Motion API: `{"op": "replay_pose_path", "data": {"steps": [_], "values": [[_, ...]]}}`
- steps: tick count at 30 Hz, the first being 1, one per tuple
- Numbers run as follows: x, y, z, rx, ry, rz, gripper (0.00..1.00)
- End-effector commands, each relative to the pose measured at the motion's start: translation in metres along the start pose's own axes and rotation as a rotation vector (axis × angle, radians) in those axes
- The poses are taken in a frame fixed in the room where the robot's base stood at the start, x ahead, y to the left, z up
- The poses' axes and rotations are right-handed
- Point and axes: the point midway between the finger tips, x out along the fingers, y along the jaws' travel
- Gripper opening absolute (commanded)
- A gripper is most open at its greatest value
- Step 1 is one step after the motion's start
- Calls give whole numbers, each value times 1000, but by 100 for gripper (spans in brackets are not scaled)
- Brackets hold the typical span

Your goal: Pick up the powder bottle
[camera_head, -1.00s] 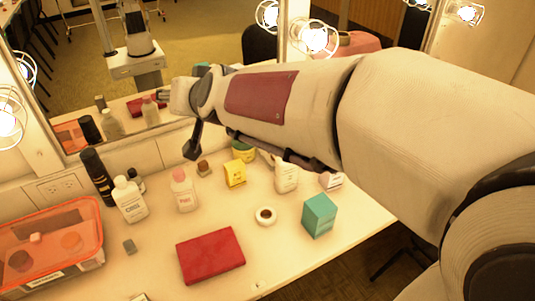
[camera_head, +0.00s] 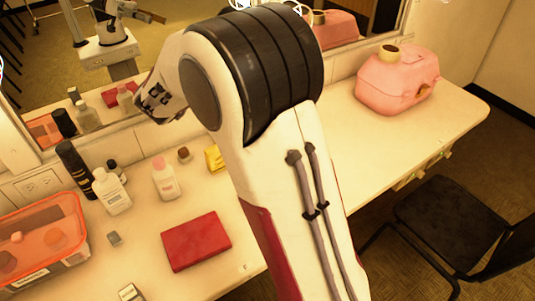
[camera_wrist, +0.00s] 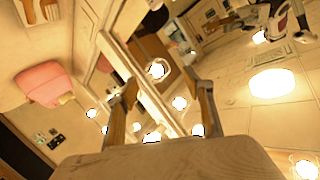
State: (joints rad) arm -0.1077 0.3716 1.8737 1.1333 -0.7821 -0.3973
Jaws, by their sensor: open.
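A white bottle with a pink cap (camera_head: 164,180) stands upright on the counter in the head view. A white bottle with a white cap (camera_head: 111,190) stands to its left. I cannot read the labels well enough to tell which is the powder bottle. Another white bottle seen earlier is now hidden behind my arm. My gripper (camera_wrist: 162,84) shows in the wrist view with its two fingers apart and nothing between them. It points up toward the mirror and lights, away from the bottles. In the head view its fingers are not visible.
A red box (camera_head: 196,241) lies in front of the bottles. An orange-rimmed clear bin (camera_head: 70,222) is at the left, beside a tall black bottle (camera_head: 75,168). A pink case (camera_head: 397,83) stands at the right, above a black chair (camera_head: 450,222). The mirror (camera_head: 100,100) lines the back.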

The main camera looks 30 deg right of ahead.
Motion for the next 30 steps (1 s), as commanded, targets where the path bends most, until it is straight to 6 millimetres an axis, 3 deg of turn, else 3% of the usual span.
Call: {"op": "replay_pose_path", "data": {"steps": [6, 14, 23, 30], "values": [[24, 36, 19, -6, 89, 170, 51], [34, 84, 45, -43, 189, 384, 51], [22, 140, 81, -125, 292, 649, 51], [-2, 177, 108, -211, 362, 850, 51]]}}
